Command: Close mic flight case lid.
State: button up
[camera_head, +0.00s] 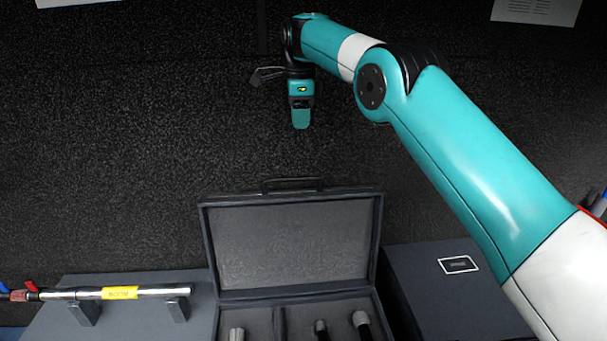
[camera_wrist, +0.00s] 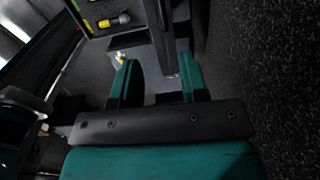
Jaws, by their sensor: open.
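The mic flight case (camera_head: 253,312) is dark grey, and its lid (camera_head: 290,242) stands open and upright at the back. A dark handle (camera_head: 292,184) is at the lid's top edge. Several mics (camera_head: 361,322) show in the case's compartments, cut off by the frame's bottom. My gripper (camera_head: 301,117) hangs pointing down above the lid, clear of it, with a gap to the handle in the picture. In the wrist view my gripper (camera_wrist: 160,82) has its two teal fingers apart. A long grey edge shows beyond them; I cannot tell whether it is the lid.
A boom pole (camera_head: 122,292) with a yellow label lies on supports left of the case. A dark box (camera_head: 455,285) with a white-edged label stands to the right. A dark speckled wall (camera_head: 130,150) rises behind. The space between gripper and lid looks clear.

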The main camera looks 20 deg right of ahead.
jog(key=b, duration=0.5)
send_near(297, 178)
notch_tip(297, 178, down, 9)
jog(key=p, duration=0.3)
jog(key=shift+w, duration=0.1)
